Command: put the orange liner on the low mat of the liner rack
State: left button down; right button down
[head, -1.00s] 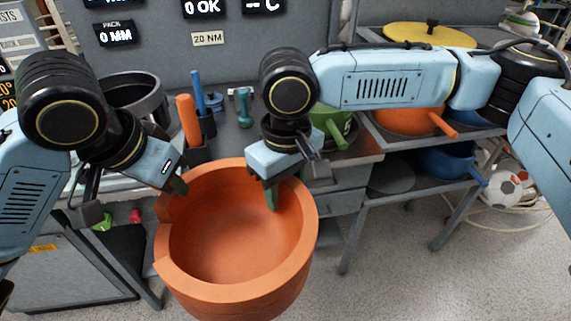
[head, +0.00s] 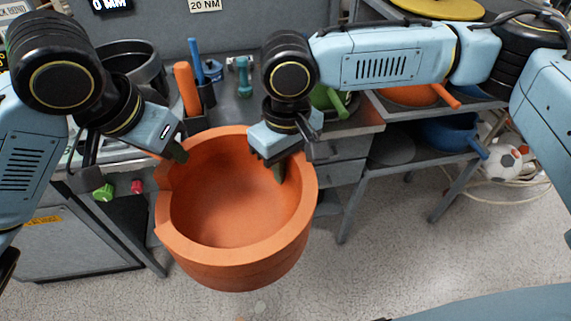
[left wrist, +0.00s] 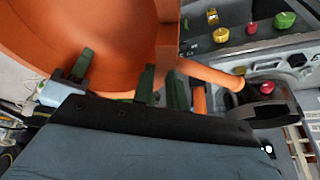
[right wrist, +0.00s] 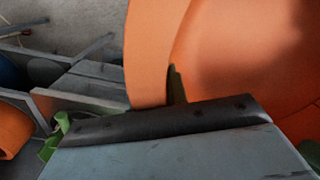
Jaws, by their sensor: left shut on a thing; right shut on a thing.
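The orange liner (head: 235,270) is a large thick-walled bowl with a step in its rim, held up in front of the bench in the head view. My left gripper (head: 178,152) is shut on its far left rim, and my right gripper (head: 278,168) is shut on its far right wall. The liner also fills much of the left wrist view (left wrist: 110,40) and the right wrist view (right wrist: 225,50). The liner rack (head: 440,152) stands to the right. A dark round mat (head: 392,150) lies bare on its low shelf, left of a blue liner (head: 447,133).
An orange handled liner (head: 410,95) and a green one (head: 328,100) sit higher, with a yellow lid (head: 430,8) above. A bench with drawers (head: 340,172) stands behind the liner. A ball (head: 500,162) and cable lie on the floor right. The front floor is clear.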

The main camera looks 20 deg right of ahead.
jog(key=shift+a, duration=0.15)
pick_arm(q)
jog(key=c, duration=1.3)
grip_release()
pick_arm(e)
jog(key=shift+r, duration=0.1)
pick_arm(q)
jog(key=shift+r, duration=0.1)
